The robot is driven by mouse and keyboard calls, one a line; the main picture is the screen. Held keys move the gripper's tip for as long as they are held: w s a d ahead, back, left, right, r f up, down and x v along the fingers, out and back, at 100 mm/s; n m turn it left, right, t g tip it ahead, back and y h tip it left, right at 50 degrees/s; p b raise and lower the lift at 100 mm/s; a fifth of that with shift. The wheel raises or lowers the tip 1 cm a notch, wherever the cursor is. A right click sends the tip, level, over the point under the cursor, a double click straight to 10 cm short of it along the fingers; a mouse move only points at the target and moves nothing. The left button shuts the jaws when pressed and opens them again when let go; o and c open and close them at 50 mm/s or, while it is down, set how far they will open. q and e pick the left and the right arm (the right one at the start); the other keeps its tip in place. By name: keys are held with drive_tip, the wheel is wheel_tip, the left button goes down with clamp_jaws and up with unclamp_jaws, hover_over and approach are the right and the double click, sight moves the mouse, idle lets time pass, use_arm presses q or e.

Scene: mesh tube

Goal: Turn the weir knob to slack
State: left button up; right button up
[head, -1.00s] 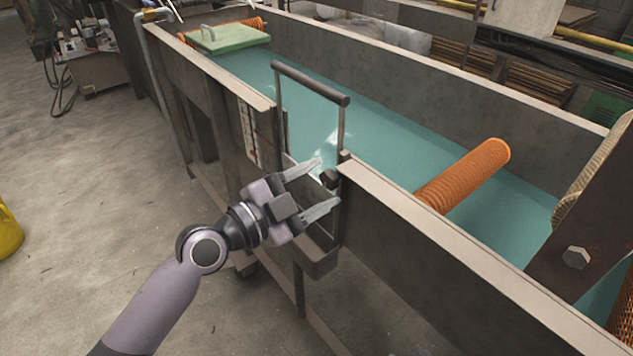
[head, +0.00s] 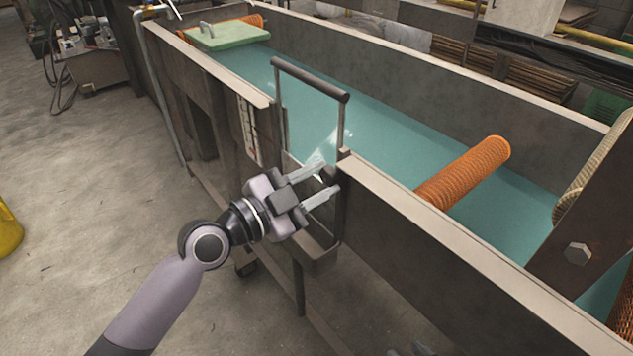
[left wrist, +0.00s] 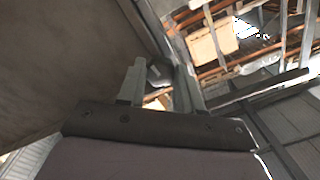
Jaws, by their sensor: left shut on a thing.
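The weir knob (head: 329,174) is a small dark knob on the near wall of the water tank, beside the weir's notch. My left gripper (head: 328,179) reaches it from the left and is shut on it, with one finger on each side. In the left wrist view the knob (left wrist: 160,74) shows as a dark piece between the fingers (left wrist: 165,85). The fingers hide part of it, and I cannot read its setting. The weir frame, with its dark crossbar (head: 310,80), stands upright just behind. My right gripper is not in view.
The long tank (head: 440,220) holds blue-green water. An orange ribbed tube (head: 465,174) slants up from it at right. A green lid (head: 228,37) lies at the far left end. A small ledge (head: 318,258) juts below the knob. The floor at left is mostly clear.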

use_arm(q)
drive_tip(key=shift+n, duration=2.9)
drive_tip(key=o, duration=1)
drive_tip(key=shift+o, duration=0.2)
drive_tip(key=shift+s, duration=0.1)
drive_tip(key=b+v, duration=0.1)
drive_tip(key=v, duration=0.6)
